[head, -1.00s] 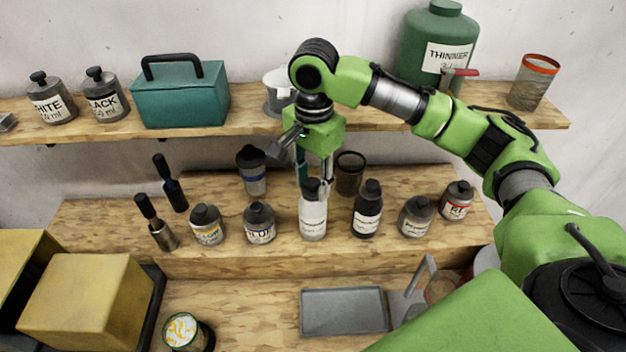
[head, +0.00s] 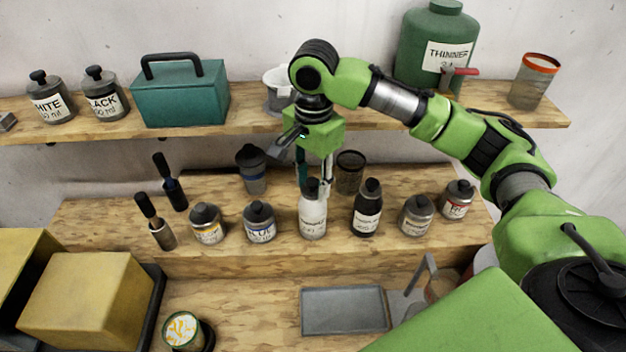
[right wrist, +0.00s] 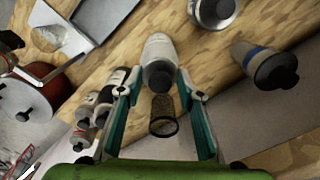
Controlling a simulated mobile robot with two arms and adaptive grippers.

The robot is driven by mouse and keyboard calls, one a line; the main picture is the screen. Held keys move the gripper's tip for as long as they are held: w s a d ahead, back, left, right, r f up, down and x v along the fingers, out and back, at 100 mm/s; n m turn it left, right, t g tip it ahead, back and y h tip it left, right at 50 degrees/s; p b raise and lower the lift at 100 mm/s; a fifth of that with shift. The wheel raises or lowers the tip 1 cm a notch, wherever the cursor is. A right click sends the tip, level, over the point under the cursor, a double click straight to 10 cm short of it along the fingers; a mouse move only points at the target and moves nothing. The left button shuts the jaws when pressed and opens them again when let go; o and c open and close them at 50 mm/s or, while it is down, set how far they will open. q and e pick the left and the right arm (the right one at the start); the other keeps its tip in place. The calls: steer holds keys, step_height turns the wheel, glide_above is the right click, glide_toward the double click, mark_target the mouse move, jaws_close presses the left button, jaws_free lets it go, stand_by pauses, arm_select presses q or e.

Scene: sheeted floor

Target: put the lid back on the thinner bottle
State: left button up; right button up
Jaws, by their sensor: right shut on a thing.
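The white bottle (head: 313,217) stands upright in the middle of the row on the raised wooden step; its label is too small to read. It also shows in the right wrist view (right wrist: 159,50). A dark lid (head: 311,187) is at the bottle's top, in line with the neck; the wrist view shows this lid (right wrist: 158,77) between my fingers. My right gripper (head: 314,186) points down from above, shut on the lid. I cannot tell whether the lid is fully seated. My left gripper is not in view.
A dark bottle (head: 367,210) stands close on the right, a blue-labelled jar (head: 260,224) on the left. A dark mesh cup (head: 350,175) and a blue-banded container (head: 252,172) stand behind. The upper shelf holds a green THINNER jug (head: 436,45). A grey tray (head: 343,311) lies in front.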

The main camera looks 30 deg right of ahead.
steer(key=o, duration=0.9)
steer(key=shift+c, duration=0.2)
steer(key=o, duration=0.5)
steer(key=shift+r, duration=3.45)
